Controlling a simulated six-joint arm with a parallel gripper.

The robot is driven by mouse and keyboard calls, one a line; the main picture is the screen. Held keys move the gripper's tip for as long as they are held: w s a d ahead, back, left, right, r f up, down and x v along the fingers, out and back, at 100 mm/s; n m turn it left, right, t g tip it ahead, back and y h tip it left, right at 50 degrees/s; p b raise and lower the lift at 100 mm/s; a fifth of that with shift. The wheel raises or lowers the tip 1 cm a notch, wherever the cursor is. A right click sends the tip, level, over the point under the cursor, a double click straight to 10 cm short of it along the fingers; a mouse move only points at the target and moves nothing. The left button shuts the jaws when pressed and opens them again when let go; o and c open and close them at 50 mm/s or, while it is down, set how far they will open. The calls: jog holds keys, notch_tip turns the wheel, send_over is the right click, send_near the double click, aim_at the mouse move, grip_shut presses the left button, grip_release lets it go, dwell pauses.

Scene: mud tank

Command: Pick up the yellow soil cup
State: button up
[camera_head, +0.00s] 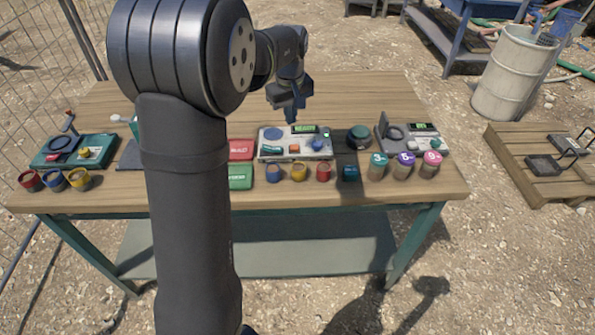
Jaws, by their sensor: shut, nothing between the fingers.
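Two small cups with yellow show on the near side of the wooden table. One yellow cup (299,173) stands in the middle row, between a blue cup (273,173) and a red cup (323,173). Another yellow cup (79,180) stands at the left, beside a blue cup (54,180) and a red cup (30,181). My gripper (291,119) is shut and empty, pointing down above the table, behind and above the middle yellow cup and apart from it. Which yellow cup is the soil cup I cannot tell.
A white instrument panel (294,143) lies behind the middle cups. Red (241,150) and green (240,177) blocks lie left of them. A teal cup (349,173) and numbered cups (404,167) stand at right. My arm hides part of the table. The table's back is mostly clear.

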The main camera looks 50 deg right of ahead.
jog(key=o, duration=1.3)
notch_tip(320, 180, up, 2)
jog(key=m+y, duration=0.1)
jog(key=m, duration=1.4)
send_over(299, 167)
jog(key=shift+m+g, duration=0.3)
jog(key=shift+g, duration=0.1)
notch_tip(299, 167, down, 17)
jog(key=shift+s+f, duration=0.1)
